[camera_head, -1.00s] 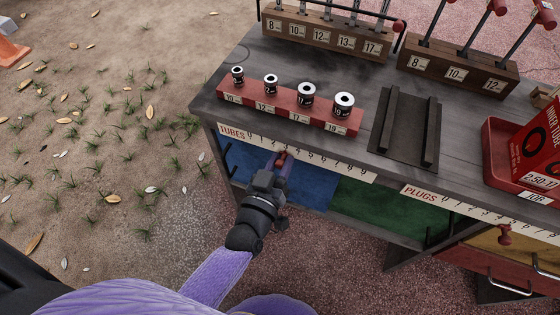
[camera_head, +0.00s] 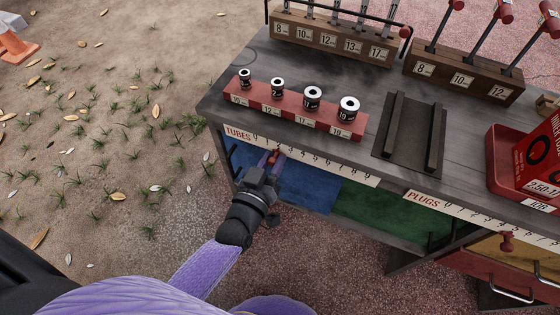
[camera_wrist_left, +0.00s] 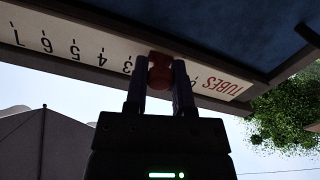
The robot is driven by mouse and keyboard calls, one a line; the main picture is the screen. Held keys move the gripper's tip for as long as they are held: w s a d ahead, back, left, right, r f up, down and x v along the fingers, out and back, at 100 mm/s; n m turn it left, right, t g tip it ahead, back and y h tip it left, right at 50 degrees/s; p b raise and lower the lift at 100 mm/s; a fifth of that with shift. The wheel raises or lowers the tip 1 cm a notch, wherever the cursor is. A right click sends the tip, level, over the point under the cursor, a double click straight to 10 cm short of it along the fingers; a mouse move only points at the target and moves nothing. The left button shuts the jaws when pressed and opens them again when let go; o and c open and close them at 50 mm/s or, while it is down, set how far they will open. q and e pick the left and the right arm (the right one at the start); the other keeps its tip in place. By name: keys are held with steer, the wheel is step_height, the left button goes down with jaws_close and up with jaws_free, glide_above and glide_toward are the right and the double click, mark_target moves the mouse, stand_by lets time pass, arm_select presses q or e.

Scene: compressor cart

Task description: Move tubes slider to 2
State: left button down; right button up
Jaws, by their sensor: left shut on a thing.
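The tubes slider (camera_head: 275,154) is a small red knob on the TUBES scale (camera_head: 320,163) along the bench's front edge. My left gripper (camera_head: 272,160) is shut on this knob from the front. There the printed 3 and higher numbers show on one side of the knob, and the 0 shows on the other. The knob and fingers cover the 1 and 2, so the exact mark is hidden. My right gripper is not in view.
A red block (camera_head: 292,122) with several spools stands on the bench above the scale. A PLUGS scale (camera_head: 470,215) with its own red knob (camera_head: 506,241) lies right. Blue (camera_head: 315,190) and green (camera_head: 390,218) bays are below. Open ground lies left.

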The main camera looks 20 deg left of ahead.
arm_select(q)
steer(key=shift+c, duration=2.3)
jaws_free()
steer(key=shift+s, duration=0.1)
steer(key=s+p, duration=0.3)
steer(key=s, duration=0.6)
steer(key=shift+s+a, duration=0.15)
steer(key=shift+s, duration=0.2)
